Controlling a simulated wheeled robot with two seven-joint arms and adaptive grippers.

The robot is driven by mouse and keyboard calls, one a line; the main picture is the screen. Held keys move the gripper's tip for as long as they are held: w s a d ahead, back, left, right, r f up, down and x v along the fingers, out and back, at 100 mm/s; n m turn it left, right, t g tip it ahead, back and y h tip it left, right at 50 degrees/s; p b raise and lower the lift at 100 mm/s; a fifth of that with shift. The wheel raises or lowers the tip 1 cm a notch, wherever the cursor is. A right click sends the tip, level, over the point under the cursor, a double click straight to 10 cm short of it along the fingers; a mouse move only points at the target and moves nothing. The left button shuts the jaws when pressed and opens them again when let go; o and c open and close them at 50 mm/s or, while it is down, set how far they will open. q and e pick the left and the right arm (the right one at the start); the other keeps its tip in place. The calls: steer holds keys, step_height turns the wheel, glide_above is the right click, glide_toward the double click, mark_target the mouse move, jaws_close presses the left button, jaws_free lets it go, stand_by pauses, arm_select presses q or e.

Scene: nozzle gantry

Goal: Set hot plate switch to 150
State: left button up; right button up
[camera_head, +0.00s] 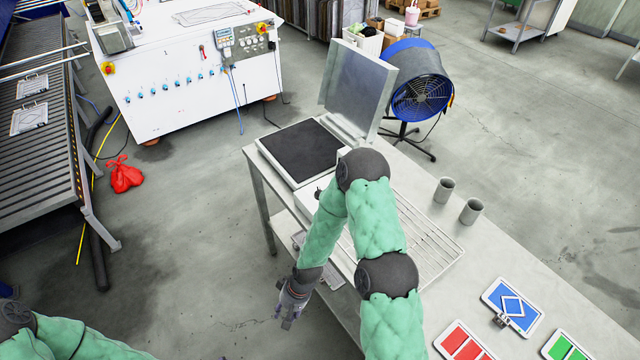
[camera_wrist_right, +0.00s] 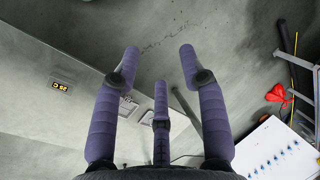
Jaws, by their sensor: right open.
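In the right wrist view a black display (camera_wrist_right: 61,87) with yellow digits, seemingly 25 C, sits on a grey face. My right gripper (camera_head: 287,320) hangs beside the table's left side, apart from the hot plate. Its three purple fingers (camera_wrist_right: 158,55) are spread and empty. My left gripper is outside the view.
The table (camera_head: 540,280) carries two grey cups (camera_head: 445,189) and coloured panels (camera_head: 512,305) to the right. A blue fan (camera_head: 420,85) stands behind it. A white machine (camera_head: 195,75) and a roller conveyor (camera_head: 40,130) stand left. Open floor (camera_head: 200,230) lies left of the table.

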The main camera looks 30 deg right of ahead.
steer(key=w+d+r+h+p, duration=0.1)
steer(key=w+d+r+p, duration=0.2)
steer(key=w+d+r, duration=0.3)
steer(key=w+d+r+p, duration=0.35)
steer(key=w+r, duration=0.25)
steer(key=w, duration=0.2)
step_height(320, 180, up, 19)
steer(key=m+h+p, duration=0.1)
steer(key=h+p, duration=0.2)
steer(key=p, duration=0.2)
glide_above(321, 191)
step_height(321, 191, down, 11)
steer(key=shift+r+p, duration=0.15)
steer(key=shift+p, duration=0.35)
jaws_close()
